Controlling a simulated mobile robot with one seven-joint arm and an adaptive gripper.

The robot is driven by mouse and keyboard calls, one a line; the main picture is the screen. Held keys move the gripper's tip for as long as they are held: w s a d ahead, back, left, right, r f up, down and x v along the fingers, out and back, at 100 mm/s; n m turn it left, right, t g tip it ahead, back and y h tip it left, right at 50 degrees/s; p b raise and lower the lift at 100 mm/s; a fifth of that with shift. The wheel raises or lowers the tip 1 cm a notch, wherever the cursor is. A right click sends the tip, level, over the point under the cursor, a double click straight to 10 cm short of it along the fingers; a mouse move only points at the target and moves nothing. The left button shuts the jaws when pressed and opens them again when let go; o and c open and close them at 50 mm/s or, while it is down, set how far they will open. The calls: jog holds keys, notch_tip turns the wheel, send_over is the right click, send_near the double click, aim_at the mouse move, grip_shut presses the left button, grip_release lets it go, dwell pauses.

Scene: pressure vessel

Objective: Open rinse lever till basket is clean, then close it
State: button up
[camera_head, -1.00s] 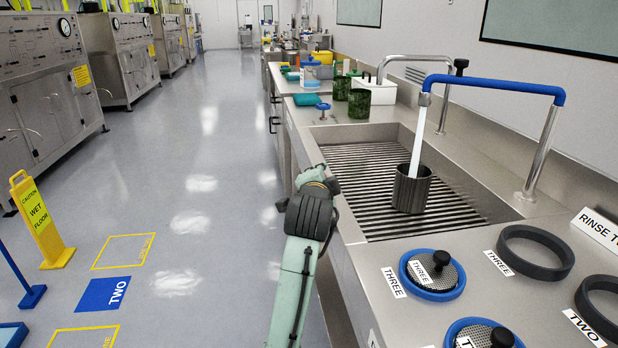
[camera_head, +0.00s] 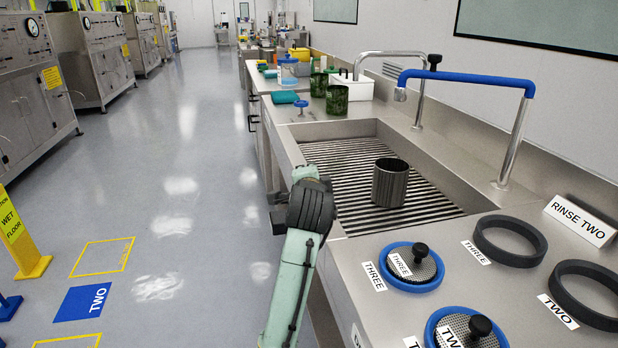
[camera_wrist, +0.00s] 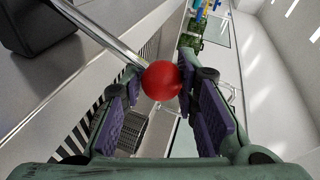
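The dark metal basket (camera_head: 390,184) stands upright on the slatted sink grate, and no water falls on it now. It also shows in the wrist view (camera_wrist: 132,132), below the left finger. The rinse tap (camera_head: 462,78) has a blue pipe and a steel post. In the wrist view, a lever's red ball knob (camera_wrist: 162,81) sits on the end of a steel rod (camera_wrist: 108,38). My gripper (camera_wrist: 158,76) is open, with the knob between or just past its fingertips. I cannot tell whether either finger touches it. The head view does not clearly show the gripper or the knob.
The sink (camera_head: 420,160) lies right of my arm. Blue-rimmed lids (camera_head: 412,266) and dark rings (camera_head: 510,242) are on the near counter. Green containers (camera_head: 337,99) stand beyond the sink. The floor left of the counter is mostly clear, with a yellow caution sign (camera_head: 14,228).

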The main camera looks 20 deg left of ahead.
jog(key=o, duration=0.4)
jog(key=v, duration=1.2)
jog(key=shift+a, duration=0.1)
jog(key=shift+c, duration=0.3)
